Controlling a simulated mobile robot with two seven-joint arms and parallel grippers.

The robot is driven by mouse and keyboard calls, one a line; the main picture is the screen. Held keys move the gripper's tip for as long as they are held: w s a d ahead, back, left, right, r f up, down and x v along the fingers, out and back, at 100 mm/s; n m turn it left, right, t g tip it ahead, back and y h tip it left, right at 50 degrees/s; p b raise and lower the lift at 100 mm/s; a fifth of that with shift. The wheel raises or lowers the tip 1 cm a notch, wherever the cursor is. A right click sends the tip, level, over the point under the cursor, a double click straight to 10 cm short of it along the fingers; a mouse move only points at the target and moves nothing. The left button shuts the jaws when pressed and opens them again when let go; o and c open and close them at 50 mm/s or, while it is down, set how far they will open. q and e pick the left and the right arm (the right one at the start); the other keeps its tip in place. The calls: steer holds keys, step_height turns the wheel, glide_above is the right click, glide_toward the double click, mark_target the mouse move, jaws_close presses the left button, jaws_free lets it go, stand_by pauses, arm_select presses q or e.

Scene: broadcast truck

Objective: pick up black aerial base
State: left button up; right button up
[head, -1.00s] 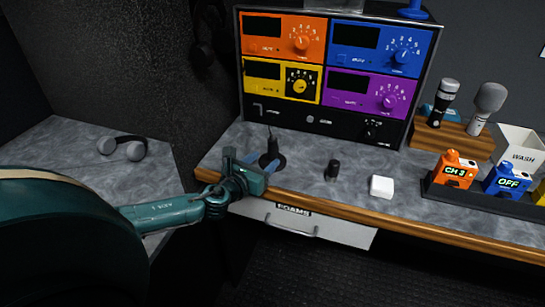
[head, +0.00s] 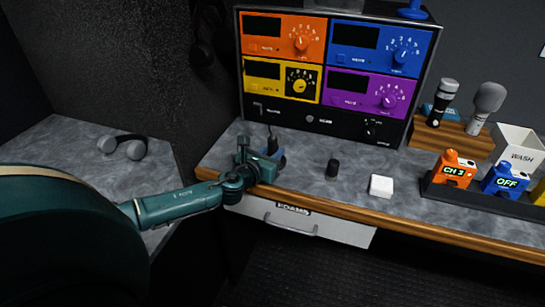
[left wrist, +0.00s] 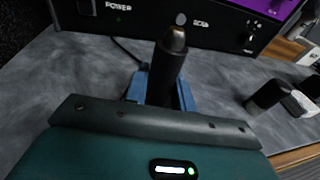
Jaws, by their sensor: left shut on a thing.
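The black aerial base (head: 272,140) stands on the grey counter near its left front corner, below the rack. In the head view only its thin upper part shows; the rest is hidden behind my gripper. In the left wrist view the base (left wrist: 168,58) is a dark upright stem with a rounded, brownish tip and a cable running off behind it. My left gripper (head: 275,157) reaches it from the front, and its blue fingers (left wrist: 160,92) are shut around the stem. My right gripper is not in view.
The rack of coloured panels (head: 320,120) rises close behind. Further right are a tray (head: 460,196) with coloured packs and a wooden microphone stand (head: 455,142).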

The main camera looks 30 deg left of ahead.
arm_select(q)
jaws_close()
steer(key=shift+r, duration=0.15)
step_height(320, 180, up, 10)
steer(key=p, duration=0.3)
